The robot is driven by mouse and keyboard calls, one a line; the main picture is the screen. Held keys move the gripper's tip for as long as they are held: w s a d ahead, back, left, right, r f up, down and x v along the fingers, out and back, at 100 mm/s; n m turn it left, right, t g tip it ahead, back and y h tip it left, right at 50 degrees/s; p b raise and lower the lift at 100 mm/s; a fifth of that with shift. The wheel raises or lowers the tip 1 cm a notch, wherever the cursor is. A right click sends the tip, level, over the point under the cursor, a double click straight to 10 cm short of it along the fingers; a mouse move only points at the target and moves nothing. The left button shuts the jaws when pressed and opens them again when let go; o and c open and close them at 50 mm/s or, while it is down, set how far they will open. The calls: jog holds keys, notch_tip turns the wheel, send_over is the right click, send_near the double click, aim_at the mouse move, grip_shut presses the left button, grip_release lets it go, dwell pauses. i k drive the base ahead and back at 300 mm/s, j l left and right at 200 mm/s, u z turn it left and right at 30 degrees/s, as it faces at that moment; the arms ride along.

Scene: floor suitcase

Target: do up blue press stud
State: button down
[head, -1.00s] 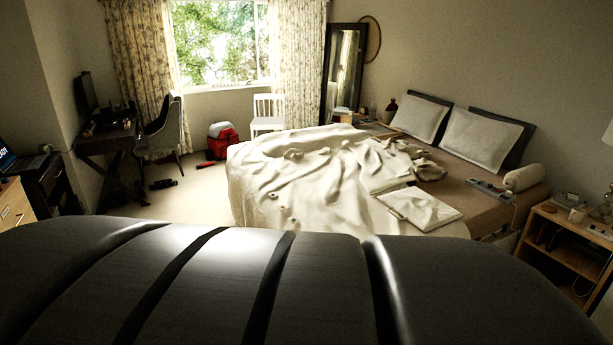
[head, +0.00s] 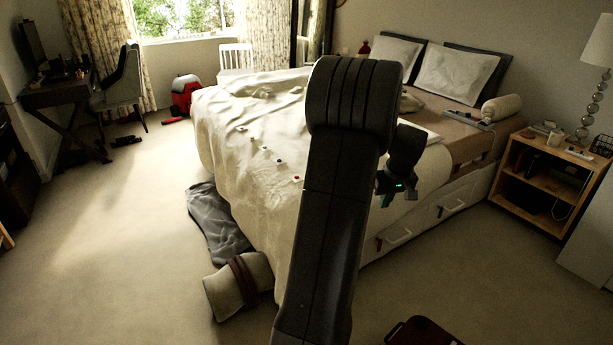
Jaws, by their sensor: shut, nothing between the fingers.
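A cream cover (head: 235,125) lies over the bed and hangs down its near side. Several small press studs (head: 280,160) sit in a slanting row on it. One near the row's lower end (head: 296,178) looks reddish. The others look dark or pale, and I cannot tell which is blue or whether any is done up. My gripper (head: 394,198) is shut and empty, pointing down beside the bed's drawer side, right of the studs and apart from them. My arm hides part of the cover.
A rolled bundle with a dark strap (head: 240,285) and a grey cloth (head: 216,225) lie on the floor by the bed. A dark red case (head: 422,333) shows at the bottom edge. A wooden shelf unit (head: 552,180) stands right.

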aim_at(280, 160)
jog(key=i+j+u, duration=0.1)
jog(key=j, duration=0.2)
jog(key=i+u, duration=0.2)
jog(key=i, duration=0.45)
jog(key=i+l+u, duration=0.1)
jog(key=i+u, duration=0.15)
jog(key=i, duration=0.45)
jog(key=i+l, duration=0.15)
jog(key=l+u, duration=0.05)
jog(key=l, duration=0.05)
